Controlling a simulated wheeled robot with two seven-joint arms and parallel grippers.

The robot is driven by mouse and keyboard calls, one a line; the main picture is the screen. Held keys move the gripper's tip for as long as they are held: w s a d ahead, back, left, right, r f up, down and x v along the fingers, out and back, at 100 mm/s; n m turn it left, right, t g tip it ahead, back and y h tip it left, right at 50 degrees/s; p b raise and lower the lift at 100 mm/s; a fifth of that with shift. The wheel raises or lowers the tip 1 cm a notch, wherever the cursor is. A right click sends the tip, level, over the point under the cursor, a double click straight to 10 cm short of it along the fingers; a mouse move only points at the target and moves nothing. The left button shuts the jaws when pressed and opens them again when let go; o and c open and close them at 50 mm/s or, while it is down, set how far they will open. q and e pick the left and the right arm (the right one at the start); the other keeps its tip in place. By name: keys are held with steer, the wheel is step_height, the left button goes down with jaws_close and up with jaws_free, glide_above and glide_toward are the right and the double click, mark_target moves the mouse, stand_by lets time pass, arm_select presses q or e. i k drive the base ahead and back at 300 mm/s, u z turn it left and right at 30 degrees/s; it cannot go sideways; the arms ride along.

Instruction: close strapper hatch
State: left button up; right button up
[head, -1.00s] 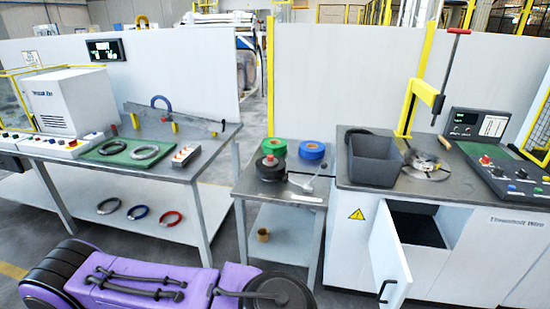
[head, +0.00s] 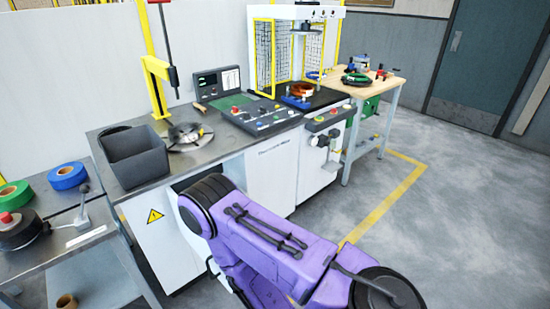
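The strapper cabinet (head: 155,250) stands left of centre, with a yellow warning sticker (head: 155,215) on its white front. Its hatch (head: 190,243) is a white door and stands open, swung outward. A dark handle (head: 212,266) shows near its lower free edge. A dark strip of the opening (head: 184,185) shows above my purple arm, which covers much of the opening and part of the hatch. I cannot tell whether the arm touches the hatch. Neither gripper is in view.
A grey bin (head: 137,157), a round turntable (head: 187,136) and a control panel (head: 255,112) sit on top. A side table with tape rolls (head: 67,176) stands left. A wooden workbench (head: 362,88) stands behind right. The grey floor (head: 450,215) at right is clear.

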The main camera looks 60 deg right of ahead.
mark_target(201, 246)
steer(key=z, duration=1)
steer(key=i, duration=1)
steer(key=u, duration=0.2)
steer(key=k, duration=0.35)
steer(key=z, duration=0.25)
